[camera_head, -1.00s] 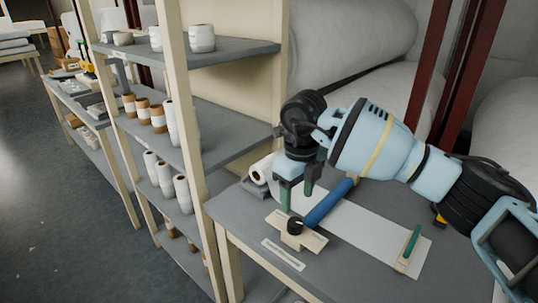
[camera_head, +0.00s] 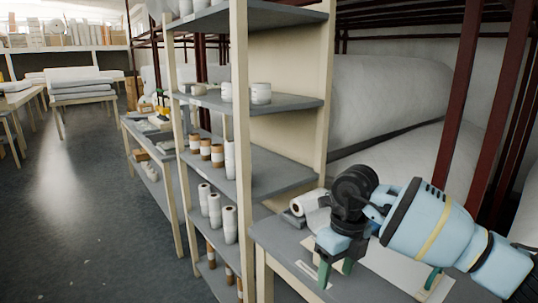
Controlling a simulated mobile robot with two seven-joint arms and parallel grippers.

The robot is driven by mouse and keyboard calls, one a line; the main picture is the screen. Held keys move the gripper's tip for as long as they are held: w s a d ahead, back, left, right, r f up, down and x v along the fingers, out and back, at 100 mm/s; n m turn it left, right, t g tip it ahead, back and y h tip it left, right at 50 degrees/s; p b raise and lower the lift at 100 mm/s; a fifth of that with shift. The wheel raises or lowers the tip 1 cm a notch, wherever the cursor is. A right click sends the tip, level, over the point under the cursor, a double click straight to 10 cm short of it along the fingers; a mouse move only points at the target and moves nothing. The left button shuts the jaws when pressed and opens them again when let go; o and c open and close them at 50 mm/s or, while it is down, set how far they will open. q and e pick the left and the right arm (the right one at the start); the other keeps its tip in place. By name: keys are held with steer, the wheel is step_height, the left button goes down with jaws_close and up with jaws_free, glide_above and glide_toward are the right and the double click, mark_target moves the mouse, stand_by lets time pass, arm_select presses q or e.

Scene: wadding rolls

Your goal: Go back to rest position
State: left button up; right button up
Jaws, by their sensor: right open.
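My right gripper (camera_head: 335,270) is in the lower right of the head view, at the end of my light-blue and black arm. Its two green fingers point down and stand apart with nothing seen between them. It is over the grey work table (camera_head: 276,244), close to a white roll (camera_head: 316,208) that lies at the table's back left. A white sheet (camera_head: 380,268) on the table is partly hidden by my arm. My left gripper is not in view.
A shelf unit (camera_head: 283,103) with several white and brown-banded rolls stands just left of the table. Large wadding rolls (camera_head: 385,95) lie behind red posts. Open grey floor (camera_head: 90,200) spreads to the left, with tables carrying white slabs (camera_head: 80,82) farther back.

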steer(key=s+a+f+g+y, duration=0.3)
steer(key=s+a+f+y, duration=0.25)
steer(key=a, duration=0.45)
steer(key=s+a+m+y, duration=0.4)
steer(key=s+a+y, duration=0.4)
steer(key=a+y, duration=0.25)
steer(key=s+d+f+m+t+h, duration=0.1)
steer(key=d+f+m+t+h, duration=0.3)
steer(key=d+f+m+t, duration=0.8)
steer(key=d+f+m+t+h, duration=0.4)
steer(key=m+t, duration=0.3)
steer(key=m, duration=1)
steer(key=s+d+f+m+g+h, duration=0.3)
steer(key=s+f, duration=0.4)
steer(key=s, duration=0.3)
steer(key=s+d+f+m+g+h, duration=0.4)
steer(key=s+d+f, duration=0.2)
steer(key=s+d, duration=0.2)
steer(key=shift+s+f+m+p, duration=0.35)
steer(key=shift+s+m+p, duration=0.1)
steer(key=shift+s, duration=0.4)
